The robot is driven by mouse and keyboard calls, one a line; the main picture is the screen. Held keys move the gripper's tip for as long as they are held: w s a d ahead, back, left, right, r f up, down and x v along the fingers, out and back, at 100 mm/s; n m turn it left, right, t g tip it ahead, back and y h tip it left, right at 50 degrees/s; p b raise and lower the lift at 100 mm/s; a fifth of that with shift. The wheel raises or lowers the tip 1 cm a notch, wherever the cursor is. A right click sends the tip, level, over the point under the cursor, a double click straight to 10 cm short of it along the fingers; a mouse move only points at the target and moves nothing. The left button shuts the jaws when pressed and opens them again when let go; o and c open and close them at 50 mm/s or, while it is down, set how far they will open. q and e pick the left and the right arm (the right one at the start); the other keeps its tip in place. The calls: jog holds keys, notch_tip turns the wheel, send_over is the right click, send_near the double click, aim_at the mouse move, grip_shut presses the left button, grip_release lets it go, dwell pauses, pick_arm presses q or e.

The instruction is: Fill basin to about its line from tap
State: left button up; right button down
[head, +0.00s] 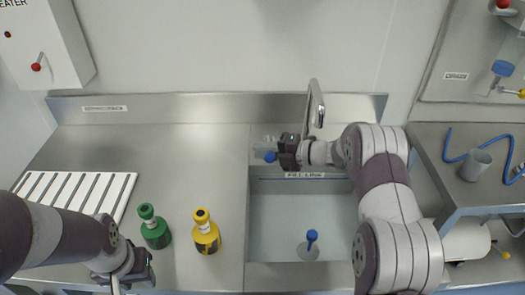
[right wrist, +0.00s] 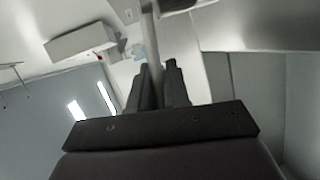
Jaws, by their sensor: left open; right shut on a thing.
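The basin (head: 270,215) is a grey sink sunk into the steel counter. A blue-topped piece (head: 312,237) stands inside it. My right gripper (head: 284,158) is at the basin's back edge, shut on a tap lever; the lever's blue knob (head: 270,157) shows left of the fingers. In the right wrist view a pale rod (right wrist: 152,45) runs between the fingers. My left gripper (head: 122,283) is open, low at the left.
A green bottle (head: 156,232) and a yellow bottle (head: 206,236) stand on the counter left of the basin. A white slatted rack (head: 80,190) lies further left. A grey cup (head: 476,165) and blue tubing stand on the right counter. The counter behind the bottles is clear.

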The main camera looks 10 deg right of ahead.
jog(key=c, duration=1.2)
grip_release()
pick_arm(q)
jog(key=shift+f+b, duration=0.75)
jog(key=shift+f, duration=0.05)
pick_arm(e)
jog(key=v, duration=1.2)
jog(key=shift+s+d, duration=0.15)
jog(key=shift+d, duration=0.2)
pick_arm(q)
jog(key=shift+d, duration=0.1)
